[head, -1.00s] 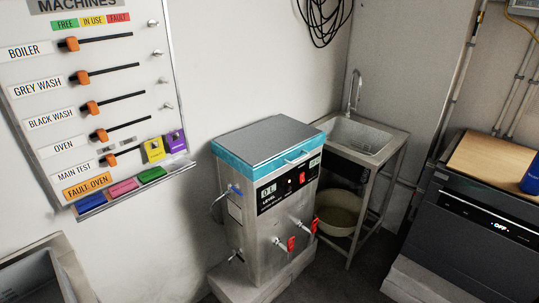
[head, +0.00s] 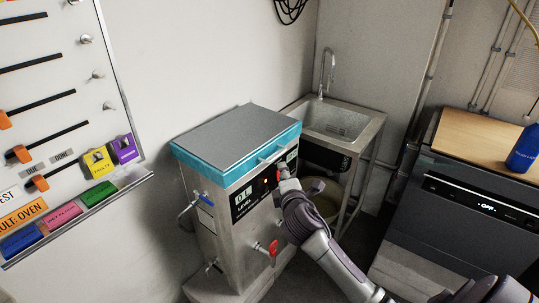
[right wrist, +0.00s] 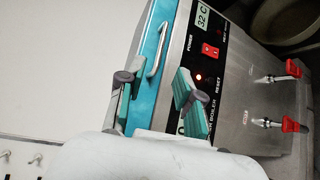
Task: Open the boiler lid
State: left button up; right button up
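The boiler (head: 225,200) is a steel box with a control panel, standing by the wall in the middle of the head view. Its grey lid (head: 235,132) with a teal rim lies flat and closed on top. The lid's metal handle (head: 272,153) is on the front rim; it also shows in the right wrist view as a bar handle (right wrist: 159,50). My right gripper (head: 285,174) is in front of the panel, just below the handle. In the right wrist view its fingers (right wrist: 153,88) are spread, with nothing between them and the handle just beyond. My left gripper is out of view.
Red-handled taps (head: 271,248) stick out from the boiler's front. A sink (head: 340,121) on a steel frame stands behind it to the right. A dark appliance (head: 465,205) with a wooden top is at the right. A machine status board (head: 62,120) hangs on the left wall.

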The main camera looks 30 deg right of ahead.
aim_at(277, 155)
jog(key=x, duration=1.2)
jog(key=shift+f, duration=0.1)
grip_shut()
